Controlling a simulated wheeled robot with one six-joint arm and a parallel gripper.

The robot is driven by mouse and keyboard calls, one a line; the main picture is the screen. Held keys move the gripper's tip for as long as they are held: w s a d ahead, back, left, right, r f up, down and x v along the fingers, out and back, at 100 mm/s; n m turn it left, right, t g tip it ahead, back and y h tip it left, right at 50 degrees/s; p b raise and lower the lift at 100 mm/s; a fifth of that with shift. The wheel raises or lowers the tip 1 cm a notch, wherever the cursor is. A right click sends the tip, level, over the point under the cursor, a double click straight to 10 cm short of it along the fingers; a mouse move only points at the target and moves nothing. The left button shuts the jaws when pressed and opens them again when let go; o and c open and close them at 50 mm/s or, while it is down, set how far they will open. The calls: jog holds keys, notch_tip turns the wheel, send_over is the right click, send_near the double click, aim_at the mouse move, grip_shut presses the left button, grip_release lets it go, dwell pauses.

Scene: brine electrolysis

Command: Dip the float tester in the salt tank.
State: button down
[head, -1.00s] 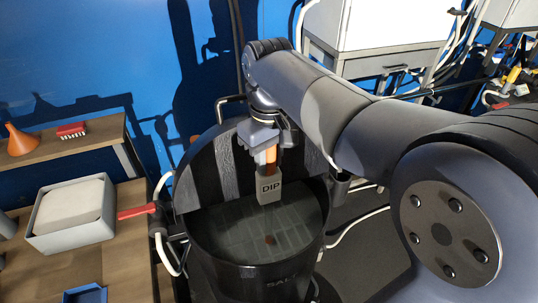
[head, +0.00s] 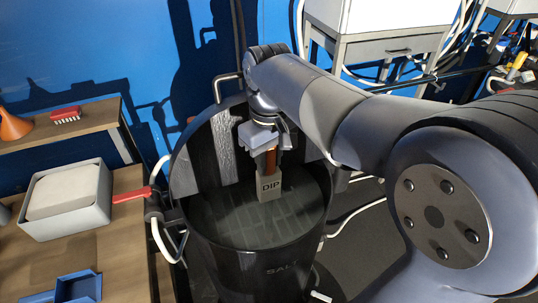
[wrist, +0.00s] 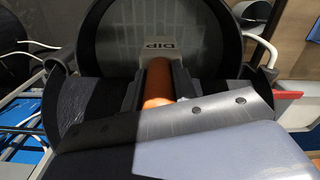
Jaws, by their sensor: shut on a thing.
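The float tester (head: 269,188) is a grey block marked DIP with an orange-brown handle. My gripper (head: 263,148) is shut on the handle and holds the tester upright inside the rim of the salt tank. The salt tank (head: 268,275) is a round black drum with partly readable lettering and dark liquid inside. The block's lower end is at or close to the liquid surface; I cannot tell if it touches. In the wrist view, the orange handle (wrist: 158,82) lies between the fingers, with the DIP block (wrist: 160,47) beyond it.
A red lever (head: 132,194) sits beside the tank's left rim. White hoses run beside the tank.

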jog(key=shift+f+b, duration=2.35)
jog(key=shift+f, duration=1.55)
notch_tip(320, 180, up, 22)
jog(key=r+p, duration=0.1)
jog(key=p, duration=1.9)
notch_tip(320, 180, up, 8)
jog(key=f, duration=0.1)
send_over(269, 182)
jog(key=w, duration=0.1)
jog(key=shift+w+r, duration=0.2)
jog(key=shift+w, duration=0.05)
jog(key=shift+d, duration=0.1)
